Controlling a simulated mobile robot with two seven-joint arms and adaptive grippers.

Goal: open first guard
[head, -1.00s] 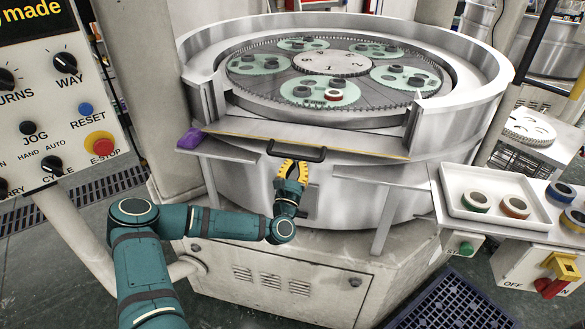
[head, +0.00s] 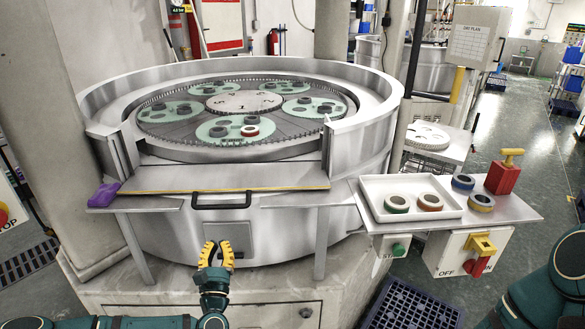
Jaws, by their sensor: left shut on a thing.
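The first guard (head: 240,178) is a flat steel panel with a yellow front edge, lying folded outward across the gap in the machine's rim. Its black bar handle (head: 221,204) hangs at the front edge. My left gripper (head: 218,246), with yellow fingers, is below the handle, in front of the machine's lower wall. The fingertips stand apart from the handle. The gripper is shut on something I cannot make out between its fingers. My right arm shows at the lower right; its gripper is out of view.
Behind the guard, the round plate (head: 240,104) carries green discs with parts. A purple object (head: 103,195) lies on the left ledge. A switch box (head: 452,258) hangs below.

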